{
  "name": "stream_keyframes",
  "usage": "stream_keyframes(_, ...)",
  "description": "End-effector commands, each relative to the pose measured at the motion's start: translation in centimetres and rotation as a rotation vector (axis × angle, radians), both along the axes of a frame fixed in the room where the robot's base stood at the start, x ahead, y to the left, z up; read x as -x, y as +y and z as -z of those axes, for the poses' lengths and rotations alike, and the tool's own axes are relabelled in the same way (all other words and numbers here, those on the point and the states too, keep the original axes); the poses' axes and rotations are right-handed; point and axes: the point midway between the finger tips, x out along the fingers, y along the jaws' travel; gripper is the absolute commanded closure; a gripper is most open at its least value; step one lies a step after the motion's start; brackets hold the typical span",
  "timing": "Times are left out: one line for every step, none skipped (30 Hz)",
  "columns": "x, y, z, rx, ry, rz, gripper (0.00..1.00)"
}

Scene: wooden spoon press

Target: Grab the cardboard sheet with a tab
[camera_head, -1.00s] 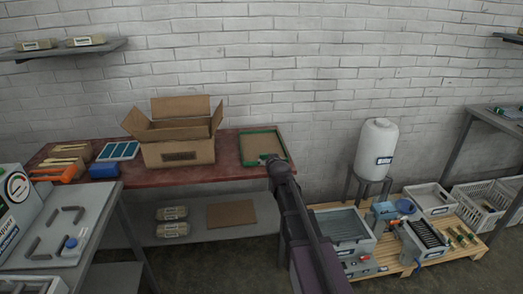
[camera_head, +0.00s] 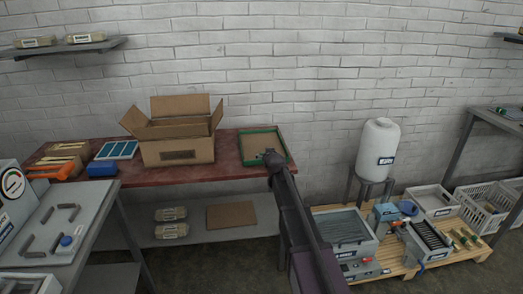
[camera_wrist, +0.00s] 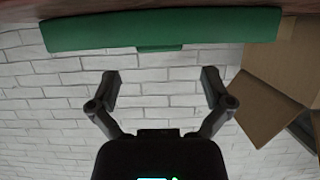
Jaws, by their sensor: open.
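A flat brown piece with a green border (camera_head: 284,146) lies at the right end of the red tabletop. I take it for the cardboard sheet, though I cannot tell whether the border is part of it. In the wrist view, its green edge (camera_wrist: 100,32) spans the top, with a small green tab (camera_wrist: 160,48) at its middle. My gripper (camera_wrist: 160,80) is open and empty, its fingers spread on either side of the tab and apart from it. In the head view my gripper (camera_head: 270,157) is over the sheet's near side, partly hiding it.
An open cardboard box (camera_head: 178,152) stands left of the sheet; its flaps show close at the right of the wrist view (camera_wrist: 262,105). A white tank (camera_head: 377,148) stands right.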

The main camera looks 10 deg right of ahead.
Motion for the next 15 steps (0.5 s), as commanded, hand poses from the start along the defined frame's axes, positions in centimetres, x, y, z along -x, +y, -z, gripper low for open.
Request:
stream_keyframes(0.0, 0.0, 0.0, 0.000, 0.000, 0.000, 0.00)
stream_keyframes(0.0, 0.0, 0.0, 0.000, 0.000, 0.000, 0.00)
stream_keyframes(0.0, 0.0, 0.0, 0.000, 0.000, 0.000, 0.00)
stream_keyframes(0.0, 0.0, 0.0, 0.000, 0.000, 0.000, 0.00)
stream_keyframes(0.0, 0.0, 0.0, 0.000, 0.000, 0.000, 0.00)
stream_keyframes(0.0, 0.0, 0.0, 0.000, 0.000, 0.000, 0.00)
stream_keyframes(0.0, 0.0, 0.0, 0.000, 0.000, 0.000, 0.00)
stream_keyframes(0.0, 0.0, 0.0, 0.000, 0.000, 0.000, 0.00)
stream_keyframes(-0.1, -0.1, 0.0, 0.000, 0.000, 0.000, 0.00)
stream_keyframes(-0.2, -0.1, 0.1, 0.000, 0.000, 0.000, 0.00)
stream_keyframes(-0.3, -0.1, 0.1, 0.000, 0.000, 0.001, 0.00)
stream_keyframes(-0.5, -0.1, 0.2, 0.000, 0.000, 0.001, 0.00)
stream_keyframes(-0.7, -0.1, 0.3, 0.000, 0.000, 0.001, 0.00)
stream_keyframes(-1.0, -0.1, 0.5, 0.000, 0.000, 0.001, 0.00)
stream_keyframes(-1.4, -0.1, 0.6, 0.000, 0.000, 0.001, 0.00)
